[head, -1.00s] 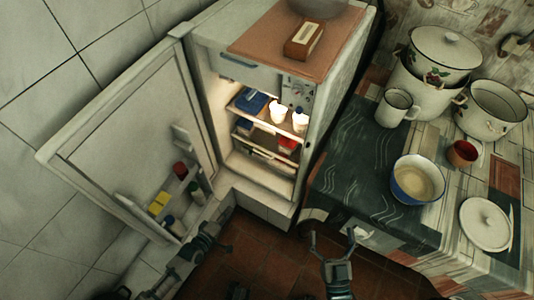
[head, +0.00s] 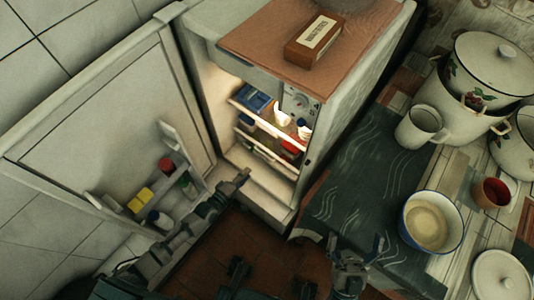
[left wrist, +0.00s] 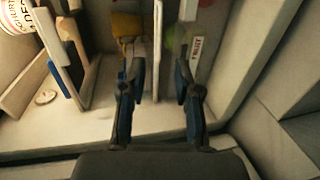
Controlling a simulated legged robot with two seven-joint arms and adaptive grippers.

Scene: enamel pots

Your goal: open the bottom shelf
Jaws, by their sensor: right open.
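The fridge (head: 345,95) stands open with its door (head: 110,125) swung to the left. Its bottom shelf (head: 262,157) is a pale tray edge low in the lit interior, below an upper shelf (head: 268,122). My left gripper (head: 240,180) is in front of the fridge opening, low and beside the door's inner racks. In the left wrist view my left gripper (left wrist: 158,72) has its fingers apart, with a thin pale upright panel (left wrist: 158,40) seen between them; contact cannot be told. My right gripper (head: 357,250) is open and empty beside the dark-clothed table (head: 370,160).
The door racks hold a yellow item (head: 140,200), a red-topped jar (head: 167,165) and other containers. On the table stand a mug (head: 420,128), a blue-rimmed bowl (head: 431,222), a red cup (head: 491,192) and enamel pots.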

